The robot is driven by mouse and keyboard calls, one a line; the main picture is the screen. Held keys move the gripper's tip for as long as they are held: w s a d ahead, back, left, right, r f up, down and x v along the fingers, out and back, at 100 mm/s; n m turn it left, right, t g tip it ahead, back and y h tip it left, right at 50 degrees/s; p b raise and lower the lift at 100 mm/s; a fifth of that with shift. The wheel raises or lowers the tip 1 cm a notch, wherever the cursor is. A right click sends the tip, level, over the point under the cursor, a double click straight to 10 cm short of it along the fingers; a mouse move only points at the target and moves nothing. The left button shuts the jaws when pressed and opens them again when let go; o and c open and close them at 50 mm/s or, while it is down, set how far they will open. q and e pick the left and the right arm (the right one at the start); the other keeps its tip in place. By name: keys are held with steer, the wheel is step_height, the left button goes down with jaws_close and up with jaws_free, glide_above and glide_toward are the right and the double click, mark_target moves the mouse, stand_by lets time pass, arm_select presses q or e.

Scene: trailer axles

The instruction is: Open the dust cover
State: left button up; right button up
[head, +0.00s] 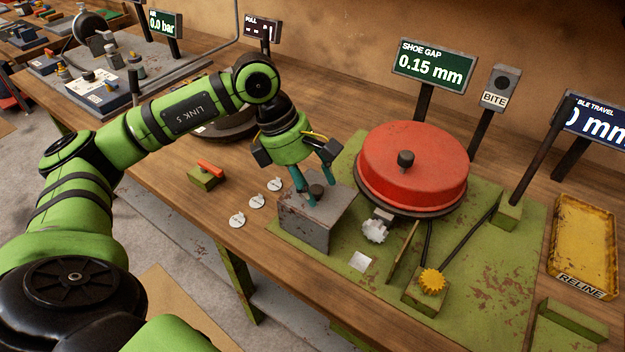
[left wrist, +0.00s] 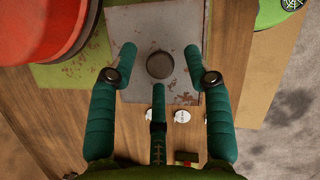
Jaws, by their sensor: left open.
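A rust-spotted grey metal box (head: 305,232) with a dark round knob (head: 316,191) on top stands on the green plate. My left gripper (head: 313,182) is open over the box, its teal fingers pointing down around the knob. In the left wrist view the knob (left wrist: 160,65) lies between the spread fingertips (left wrist: 160,62), apart from them. How high the fingertips are above the box top is hard to tell. A red round lid (head: 420,150) with a dark knob sits on a black-rimmed drum to the right. No label marks the dust cover. My right gripper is out of view.
The green plate (head: 480,275) also bears a yellow gear (head: 432,281) and dark levers. Several small white tags (head: 256,201) and a red-handled block (head: 207,173) lie left of the box. A yellow tray (head: 582,235) is at right. A sign reads SHOE GAP 0.15 mm (head: 433,67).

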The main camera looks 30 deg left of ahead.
arm_select(q)
steer(key=v, duration=1.2)
steer(key=shift+f, duration=0.1)
